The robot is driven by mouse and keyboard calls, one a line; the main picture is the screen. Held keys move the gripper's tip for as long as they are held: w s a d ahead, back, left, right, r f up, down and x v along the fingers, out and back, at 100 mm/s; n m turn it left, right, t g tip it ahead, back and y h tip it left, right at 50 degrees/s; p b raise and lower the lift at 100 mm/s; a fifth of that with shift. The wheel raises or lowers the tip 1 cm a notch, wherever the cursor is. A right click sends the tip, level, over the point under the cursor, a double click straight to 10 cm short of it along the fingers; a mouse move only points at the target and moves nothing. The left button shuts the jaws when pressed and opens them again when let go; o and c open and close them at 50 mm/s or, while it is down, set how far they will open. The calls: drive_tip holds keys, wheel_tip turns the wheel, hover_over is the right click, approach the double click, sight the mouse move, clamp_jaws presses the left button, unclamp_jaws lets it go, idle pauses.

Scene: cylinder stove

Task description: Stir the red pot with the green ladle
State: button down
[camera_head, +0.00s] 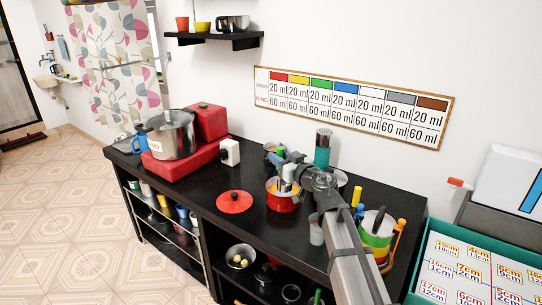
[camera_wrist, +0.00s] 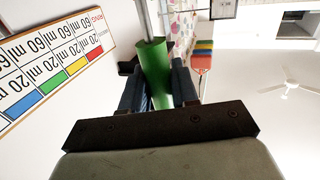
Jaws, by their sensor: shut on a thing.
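The red pot (camera_head: 282,204) stands on the black counter with orange-yellow contents showing inside its rim. My gripper (camera_head: 288,178) is over the pot, and my arm comes in from the lower right. In the wrist view my gripper (camera_wrist: 158,82) is shut on the green ladle's handle (camera_wrist: 154,62). A grey metal shaft runs on from the handle to the top edge of that view. The ladle's bowl is not visible, so I cannot tell whether it is in the contents.
A red lid (camera_head: 235,202) lies left of the pot. A large steel pot (camera_head: 171,136) stands on a red stove (camera_head: 178,165) at the left. A teal holder (camera_head: 322,155) is behind my arm. A multicoloured container (camera_head: 376,232) stands at the right. Bare counter lies left of the lid.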

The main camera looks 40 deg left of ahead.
drive_tip(key=shift+w+a+f, duration=1.25)
drive_tip(key=shift+w+a, duration=1.85)
drive_tip(key=shift+w, duration=2.3)
wheel_tip(320, 180, down, 11)
drive_tip(key=shift+g, duration=0.3)
drive_tip(key=shift+f, duration=0.1)
